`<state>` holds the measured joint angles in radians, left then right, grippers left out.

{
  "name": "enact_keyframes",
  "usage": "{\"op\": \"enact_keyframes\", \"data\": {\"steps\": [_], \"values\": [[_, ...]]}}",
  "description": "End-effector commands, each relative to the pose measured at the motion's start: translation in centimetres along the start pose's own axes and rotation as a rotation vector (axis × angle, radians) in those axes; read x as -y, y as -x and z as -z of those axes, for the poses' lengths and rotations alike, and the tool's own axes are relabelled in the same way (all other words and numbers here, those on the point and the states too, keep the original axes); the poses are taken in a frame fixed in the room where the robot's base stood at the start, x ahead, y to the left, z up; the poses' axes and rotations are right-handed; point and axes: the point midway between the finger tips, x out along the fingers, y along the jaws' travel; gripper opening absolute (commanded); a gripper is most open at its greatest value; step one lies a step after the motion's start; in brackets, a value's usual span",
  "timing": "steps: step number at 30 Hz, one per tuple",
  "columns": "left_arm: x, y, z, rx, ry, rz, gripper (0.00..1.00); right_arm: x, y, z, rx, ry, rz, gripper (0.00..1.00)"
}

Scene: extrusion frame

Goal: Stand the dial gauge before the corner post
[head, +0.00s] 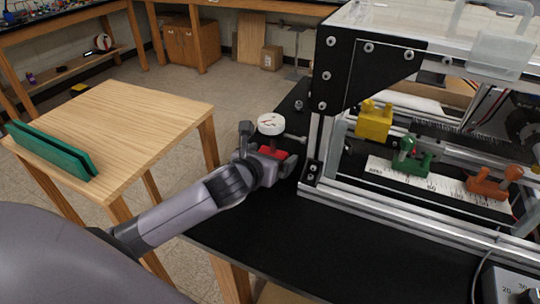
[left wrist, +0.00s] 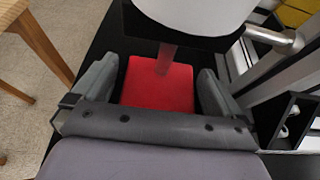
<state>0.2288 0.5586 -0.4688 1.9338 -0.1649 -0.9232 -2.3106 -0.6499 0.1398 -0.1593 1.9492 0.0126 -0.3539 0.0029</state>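The dial gauge (head: 271,124) has a white round dial on a red base (head: 273,152). It stands upright on the black table top, just left of the frame's corner post (head: 312,142). In the left wrist view the red base (left wrist: 158,88) lies between my left gripper's fingers (left wrist: 160,82), with a thin dark gap on each side. The white dial (left wrist: 195,12) hangs over the top of that view. My left gripper (head: 268,153) is open around the base in the head view. My right gripper is not in view.
The extrusion frame (head: 400,215) fills the right side, with yellow (head: 374,122), green (head: 408,160) and orange (head: 491,184) parts behind its lower rail. A wooden table (head: 130,115) with a green piece (head: 50,150) stands at left. The black table (head: 300,255) is bare in front.

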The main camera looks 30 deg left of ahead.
Motion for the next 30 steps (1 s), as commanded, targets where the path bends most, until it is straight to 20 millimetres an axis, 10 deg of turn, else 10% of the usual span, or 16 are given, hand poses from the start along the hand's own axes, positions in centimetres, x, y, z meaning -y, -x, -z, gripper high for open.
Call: {"op": "enact_keyframes", "data": {"steps": [30], "values": [[0.0,11.7,-0.2,0.000,-0.001,0.000,1.00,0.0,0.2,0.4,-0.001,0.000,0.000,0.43]]}}
